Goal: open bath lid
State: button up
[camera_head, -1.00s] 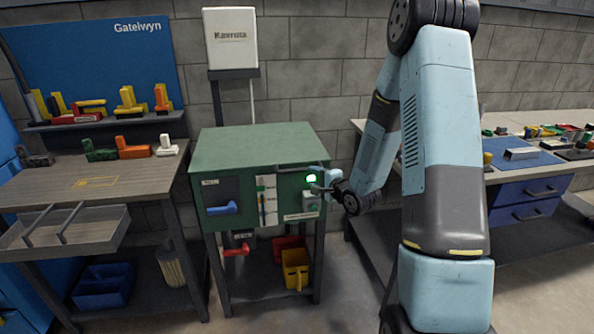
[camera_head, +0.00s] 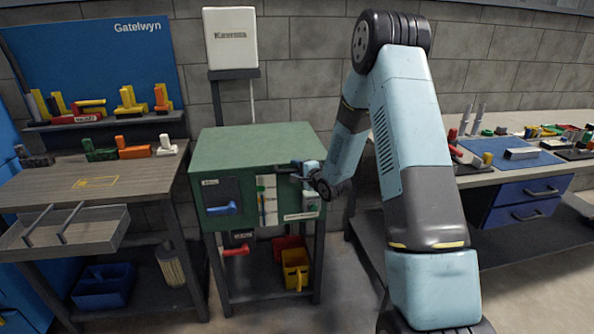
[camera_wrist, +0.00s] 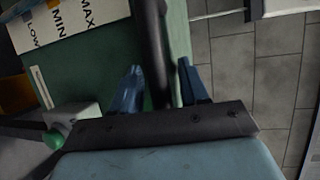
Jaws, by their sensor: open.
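The bath is a green cabinet (camera_head: 255,150) on a dark stand, its flat top lid (camera_head: 255,145) lying level and closed in the head view. My gripper (camera_head: 298,172) is at the upper right of its front face. In the wrist view my gripper (camera_wrist: 163,88) is open, with two blue fingers apart. A dark bar (camera_wrist: 152,45), which looks like the lid handle, runs between them along the green front. I cannot tell whether the fingers touch it. In the head view my gripper hides part of the bar and the green lamp.
A level label marked MAX, MIN and Low (camera_wrist: 75,25) shows beside the bar. The front also has a blue handle (camera_head: 221,209) and a red handle (camera_head: 237,249) below. A bench with a tray (camera_head: 65,228) stands left, a workbench (camera_head: 525,160) right. A yellow bin (camera_head: 296,270) sits underneath.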

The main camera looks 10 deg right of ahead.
jog(key=shift+s+f, duration=0.1)
grip_shut()
